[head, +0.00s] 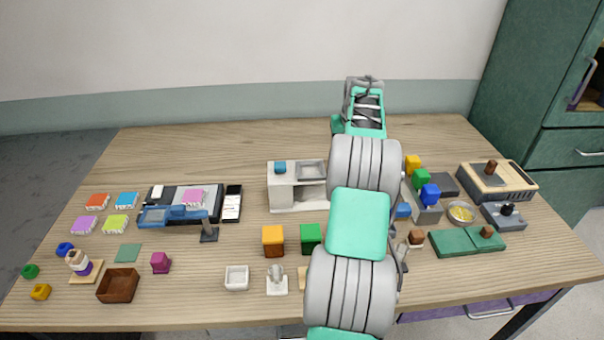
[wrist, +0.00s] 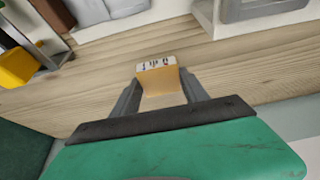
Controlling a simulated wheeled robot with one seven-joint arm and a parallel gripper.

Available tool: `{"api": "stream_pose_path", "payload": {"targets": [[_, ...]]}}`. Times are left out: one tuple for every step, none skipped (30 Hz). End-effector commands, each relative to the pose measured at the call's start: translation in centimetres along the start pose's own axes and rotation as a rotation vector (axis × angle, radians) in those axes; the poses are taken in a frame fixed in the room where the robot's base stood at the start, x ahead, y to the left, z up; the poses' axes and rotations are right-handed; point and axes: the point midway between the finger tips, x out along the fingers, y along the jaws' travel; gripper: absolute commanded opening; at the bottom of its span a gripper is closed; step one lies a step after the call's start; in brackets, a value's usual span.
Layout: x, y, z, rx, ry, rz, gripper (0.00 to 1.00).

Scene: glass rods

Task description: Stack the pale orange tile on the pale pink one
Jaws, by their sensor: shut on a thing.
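The pale orange tile (wrist: 160,85) is between the two fingers of my gripper (wrist: 162,92) in the wrist view. Its white edge with dark marks faces away from the palm. My gripper is shut on it and holds it above the wooden table. In the head view my gripper (head: 365,90) is raised at the back of the table, right of centre; the tile cannot be made out there. A pale pink tile (head: 193,197) lies flat on a dark box at left centre, far to the left of my gripper. Nothing is seen on top of it.
Orange-red (head: 97,202), blue (head: 127,199), lilac (head: 84,225) and yellow-green (head: 115,225) tiles lie at the left. The back table strip is clear.

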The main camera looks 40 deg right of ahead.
Motion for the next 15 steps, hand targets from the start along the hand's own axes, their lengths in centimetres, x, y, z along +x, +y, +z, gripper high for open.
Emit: {"api": "stream_pose_path", "payload": {"targets": [[1.1,-0.2,0.6,-0.001,-0.007,-0.002,0.00],[1.7,-0.4,0.8,-0.003,-0.007,-0.003,0.00],[2.4,-0.7,1.1,-0.007,-0.007,-0.005,0.00],[2.9,-0.9,1.2,-0.010,-0.006,-0.006,0.00],[3.4,-1.1,1.4,-0.013,-0.006,-0.007,0.00],[3.9,-1.3,1.5,-0.016,-0.004,-0.008,0.00],[4.3,-1.4,1.7,-0.018,-0.004,-0.009,0.00],[4.8,-1.5,1.9,-0.019,-0.005,-0.009,0.00],[5.5,-1.6,2.2,-0.019,-0.005,-0.009,0.00],[6.1,-1.6,2.5,-0.019,-0.006,-0.009,0.00],[6.6,-1.5,2.7,-0.019,-0.006,-0.009,0.00],[7.4,-1.5,3.0,-0.018,-0.007,-0.009,0.00],[7.8,-1.5,3.2,-0.017,-0.005,-0.008,0.00],[8.2,-1.4,3.3,-0.017,-0.004,-0.008,0.00],[8.5,-1.4,3.4,-0.017,-0.003,-0.008,0.00]]}}
